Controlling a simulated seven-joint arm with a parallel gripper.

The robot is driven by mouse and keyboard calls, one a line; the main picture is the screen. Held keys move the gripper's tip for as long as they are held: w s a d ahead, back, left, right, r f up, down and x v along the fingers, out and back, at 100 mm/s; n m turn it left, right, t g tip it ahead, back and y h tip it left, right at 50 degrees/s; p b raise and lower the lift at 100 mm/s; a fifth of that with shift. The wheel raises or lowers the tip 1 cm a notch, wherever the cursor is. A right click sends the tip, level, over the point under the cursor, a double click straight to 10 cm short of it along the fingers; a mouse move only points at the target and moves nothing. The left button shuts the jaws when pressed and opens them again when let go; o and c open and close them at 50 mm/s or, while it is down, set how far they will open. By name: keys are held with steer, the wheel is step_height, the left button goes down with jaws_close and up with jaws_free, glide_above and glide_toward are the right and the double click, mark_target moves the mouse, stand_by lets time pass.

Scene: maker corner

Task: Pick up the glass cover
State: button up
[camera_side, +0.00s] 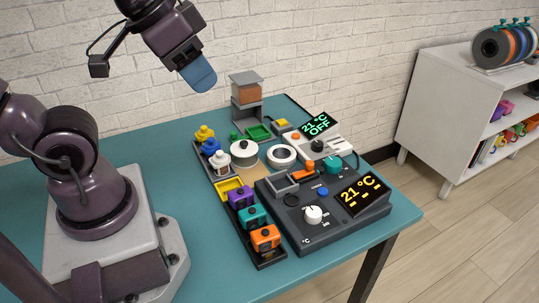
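My gripper (198,74) hangs in the air at the upper middle, above the table's back left part. Its blue fingertip points down and right; only one blue shape shows, so I cannot tell whether it is open or shut. No object shows in it. A round pale cover with a dark knob (243,153) sits on the table below and right of the gripper, well apart from it. It may be the glass cover, but I cannot make out clear glass. A white ring-shaped piece (282,156) lies to its right.
A hopper-like box with brown contents (246,88) stands behind. Yellow, blue and white figures (211,146) stand close left of the cover. A dark control panel (320,212) and a rack of coloured blocks (252,221) are in front. The table's left part (165,150) is clear.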

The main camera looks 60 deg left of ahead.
steer(key=o, duration=1)
steer(key=shift+c, duration=0.2)
steer(key=n+g, duration=0.6)
steer(key=n, duration=0.2)
glide_toward(244, 142)
steer(key=f, duration=0.6)
steer(key=shift+s, duration=0.2)
steer(key=shift+f, duration=3.05)
